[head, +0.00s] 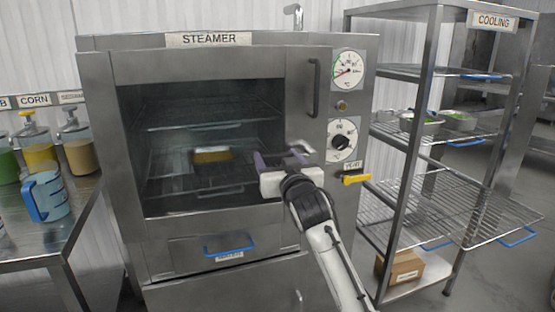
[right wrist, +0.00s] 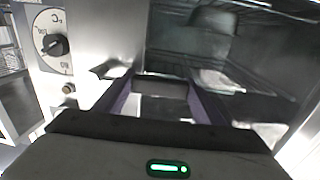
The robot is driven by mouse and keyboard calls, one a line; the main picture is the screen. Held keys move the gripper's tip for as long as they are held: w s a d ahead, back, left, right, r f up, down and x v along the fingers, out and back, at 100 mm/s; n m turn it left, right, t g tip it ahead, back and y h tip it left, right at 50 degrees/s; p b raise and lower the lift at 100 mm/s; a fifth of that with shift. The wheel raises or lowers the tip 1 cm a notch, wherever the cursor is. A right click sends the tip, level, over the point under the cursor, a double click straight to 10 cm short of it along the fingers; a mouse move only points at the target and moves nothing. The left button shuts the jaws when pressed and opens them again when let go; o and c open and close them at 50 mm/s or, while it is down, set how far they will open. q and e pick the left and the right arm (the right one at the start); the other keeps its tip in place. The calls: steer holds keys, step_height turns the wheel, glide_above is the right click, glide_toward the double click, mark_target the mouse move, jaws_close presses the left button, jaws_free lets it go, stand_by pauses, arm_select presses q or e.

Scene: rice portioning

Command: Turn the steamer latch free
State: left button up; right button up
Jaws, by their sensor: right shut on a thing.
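The steamer (head: 110,150) stands in the middle of the head view, its windowed door closed. My right gripper (head: 282,160) is at the right edge of the door, below the vertical door handle (head: 313,88). Its purple fingers (right wrist: 162,98) are shut on the metal steamer latch (right wrist: 160,86), which shows between them in the right wrist view. A grey end of the latch (head: 302,147) shows beside the fingers in the head view; the rest is hidden by the gripper. My left gripper is not in view.
A wire cooling rack (head: 403,150) stands at right. A side table (head: 50,235) with dispensers and a blue-handled jug (head: 46,196) is at left.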

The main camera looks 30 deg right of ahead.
steer(key=shift+r, duration=0.1)
stand_by(0.3)
steer(key=o, duration=1.5)
steer(key=b+v, duration=0.1)
steer(key=v, duration=0.9)
steer(key=shift+s+a, duration=0.1)
steer(key=shift+s, duration=0.05)
